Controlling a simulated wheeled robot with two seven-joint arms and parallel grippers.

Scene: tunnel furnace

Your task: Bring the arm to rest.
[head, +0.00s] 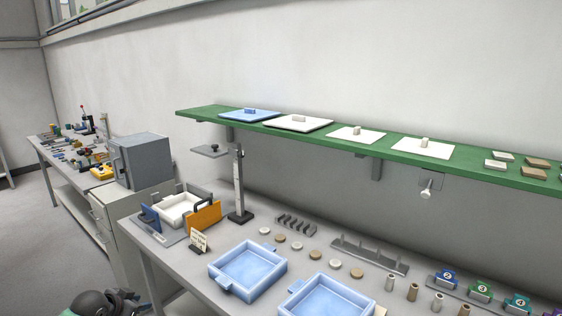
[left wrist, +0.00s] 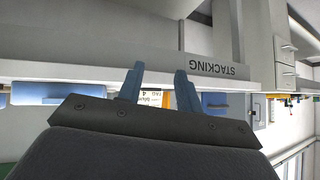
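My left gripper (left wrist: 159,72) shows in the left wrist view with its two blue-grey fingers apart and nothing between them. It is clear of the bench, whose front edge and "STACKING" label (left wrist: 217,68) appear upside down beyond the fingers. In the head view only a dark rounded part of my left arm shows at the bottom left, beside the bench; the fingertips cannot be made out there. My right arm and gripper are in neither view.
The grey bench (head: 140,223) holds blue trays (head: 247,270), a white tray between blue and orange panels (head: 204,218), and several small discs. A green shelf (head: 195,113) with plates hangs above. A grey box furnace (head: 140,160) stands left. Floor at left is clear.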

